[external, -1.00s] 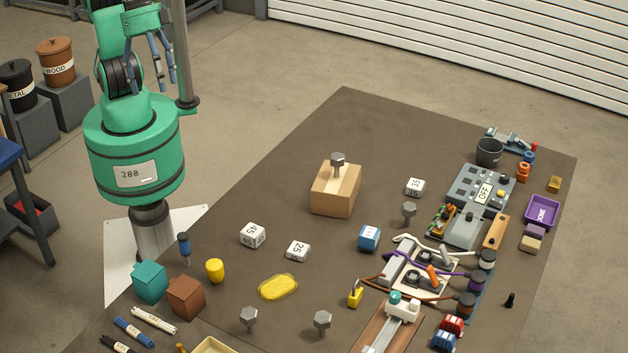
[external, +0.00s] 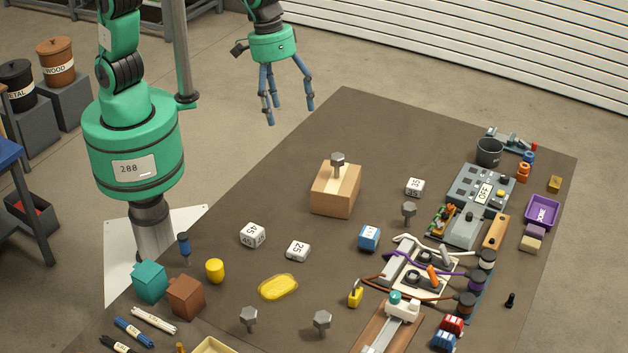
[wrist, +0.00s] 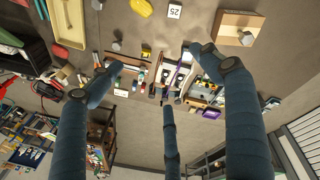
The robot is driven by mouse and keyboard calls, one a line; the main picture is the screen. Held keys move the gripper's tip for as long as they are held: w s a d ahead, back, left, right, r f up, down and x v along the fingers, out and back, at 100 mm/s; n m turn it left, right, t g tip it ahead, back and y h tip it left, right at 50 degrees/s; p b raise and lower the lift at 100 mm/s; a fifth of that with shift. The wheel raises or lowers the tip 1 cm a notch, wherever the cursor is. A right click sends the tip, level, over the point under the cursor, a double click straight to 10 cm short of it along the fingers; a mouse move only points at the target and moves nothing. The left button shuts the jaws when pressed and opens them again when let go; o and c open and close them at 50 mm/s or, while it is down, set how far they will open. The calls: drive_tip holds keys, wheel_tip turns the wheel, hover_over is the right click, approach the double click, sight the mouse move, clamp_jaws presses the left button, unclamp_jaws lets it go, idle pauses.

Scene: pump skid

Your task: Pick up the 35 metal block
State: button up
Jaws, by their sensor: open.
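A small white block (external: 415,187), whose marking looks like 35, lies right of the middle of the mat in the external view. Similar white blocks are one marked 45 (external: 252,235) and one marked 25 (external: 298,250); the 25 block also shows at the top of the wrist view (wrist: 174,11). My gripper (external: 290,113) is open and empty. It hangs above the mat's far left edge, well apart from every block. In the wrist view its three blue fingers are spread. I cannot make out the 35 block there.
A wooden block with an upright bolt (external: 335,190) stands between my gripper and the mat's middle. A grey control panel (external: 480,190) and cabled parts fill the right side. The mat's far part is clear.

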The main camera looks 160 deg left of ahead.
drive_tip(key=a+f+n, duration=0.4)
drive_tip(key=a+f, duration=0.1)
drive_tip(key=a, duration=0.7)
drive_tip(key=n+g+h+p, duration=0.2)
drive_tip(key=n+p, duration=0.1)
drive_tip(key=n, duration=1)
hover_over(416, 184)
wheel_tip(416, 184, down, 26)
drive_tip(key=f, duration=0.1)
drive_tip(key=shift+s+a+r, duration=0.1)
drive_tip(key=shift+s+r, duration=0.05)
drive_tip(key=shift+r, duration=0.1)
drive_tip(key=shift+f, duration=0.15)
drive_tip(key=shift+f, duration=4.2)
drive_tip(key=shift+f, duration=2.55)
